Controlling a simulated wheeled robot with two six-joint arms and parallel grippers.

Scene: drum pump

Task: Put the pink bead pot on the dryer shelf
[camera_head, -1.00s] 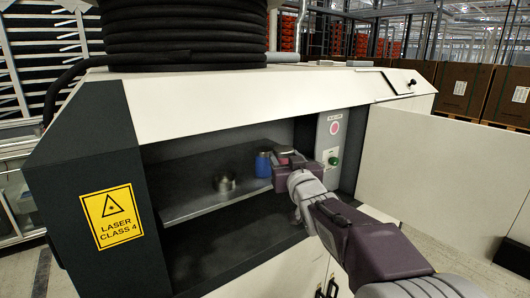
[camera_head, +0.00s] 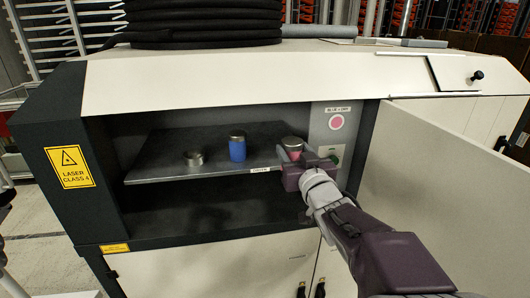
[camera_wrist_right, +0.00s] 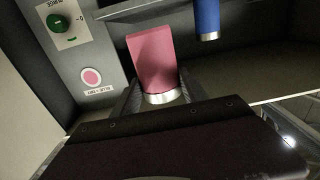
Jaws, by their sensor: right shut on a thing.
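The pink bead pot (camera_wrist_right: 153,60) is between the fingers of my right gripper (camera_wrist_right: 163,97), which is shut on it. In the head view its metal lid (camera_head: 292,143) shows above my right gripper (camera_head: 290,160), at the right end of the dryer shelf (camera_head: 150,168). Most of the pot is hidden there by the gripper. I cannot tell whether its base touches the shelf. A blue pot (camera_head: 237,149) with a metal lid stands upright on the shelf, left of the pink pot and apart from it. My left gripper is not in view.
A low metal cup (camera_head: 194,159) stands on the shelf further left. A panel (camera_head: 333,128) with a pink disc and a green knob is close right of the gripper. The open door (camera_head: 420,165) stands to the right. The cabinet roof edge (camera_head: 230,100) overhangs the shelf.

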